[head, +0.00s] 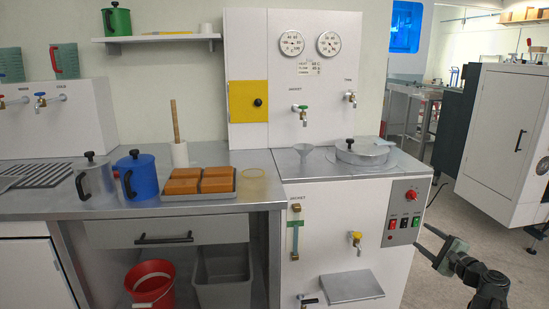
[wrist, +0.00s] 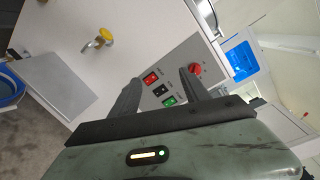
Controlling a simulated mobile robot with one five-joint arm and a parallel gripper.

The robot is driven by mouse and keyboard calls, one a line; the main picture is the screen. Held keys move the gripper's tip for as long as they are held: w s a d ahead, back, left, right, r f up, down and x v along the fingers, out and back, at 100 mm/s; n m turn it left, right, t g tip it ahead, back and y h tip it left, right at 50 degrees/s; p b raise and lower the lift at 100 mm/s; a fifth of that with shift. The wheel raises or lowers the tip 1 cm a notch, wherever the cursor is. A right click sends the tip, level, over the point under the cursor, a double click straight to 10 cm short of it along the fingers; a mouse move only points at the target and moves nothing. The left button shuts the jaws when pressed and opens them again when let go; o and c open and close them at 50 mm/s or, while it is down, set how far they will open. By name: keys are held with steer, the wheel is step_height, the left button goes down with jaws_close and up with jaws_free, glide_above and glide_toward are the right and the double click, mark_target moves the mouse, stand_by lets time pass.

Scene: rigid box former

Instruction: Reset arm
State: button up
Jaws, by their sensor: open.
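My gripper (head: 435,249) is at the lower right of the head view, to the right of the white machine (head: 340,225) and its control panel. Its two fingers are apart and nothing is between them. In the wrist view my gripper (wrist: 160,92) shows with both dark fingers spread, and the control panel (wrist: 190,78) of the machine lies beyond them. The panel carries a red knob (head: 411,195) and several coloured switches (head: 404,223). My arm reaches in from the lower right corner.
A yellow-handled tap (head: 356,240) and a grey shelf (head: 351,287) stick out from the machine's front. Open floor (head: 440,230) lies right of the machine, before a white cabinet (head: 503,130).

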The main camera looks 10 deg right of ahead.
steer(key=w+a+f+n+g+y, duration=0.2)
steer(key=a+f+n+g, duration=0.15)
steer(key=a, duration=0.65)
steer(key=w+a+f+n+g+y, duration=0.15)
steer(key=a+f+n, duration=0.3)
steer(key=a, duration=0.45)
steer(key=w+a+f+n+g+y, duration=0.25)
steer(key=a+f+g, duration=0.2)
steer(key=a, duration=0.55)
steer(key=s+a+f+n+g+h, duration=0.35)
steer(key=s+a+f+n, duration=0.2)
steer(key=a, duration=0.35)
steer(key=s+a+f+n+g+h, duration=0.35)
steer(key=s+a+n, duration=0.2)
steer(key=a, duration=0.25)
step_height(320, 180, up, 35)
steer(key=n+p, duration=0.1)
steer(key=p, duration=3.4)
steer(key=shift+w+a, duration=0.15)
steer(key=shift+a, duration=0.05)
steer(key=shift+g, duration=0.25)
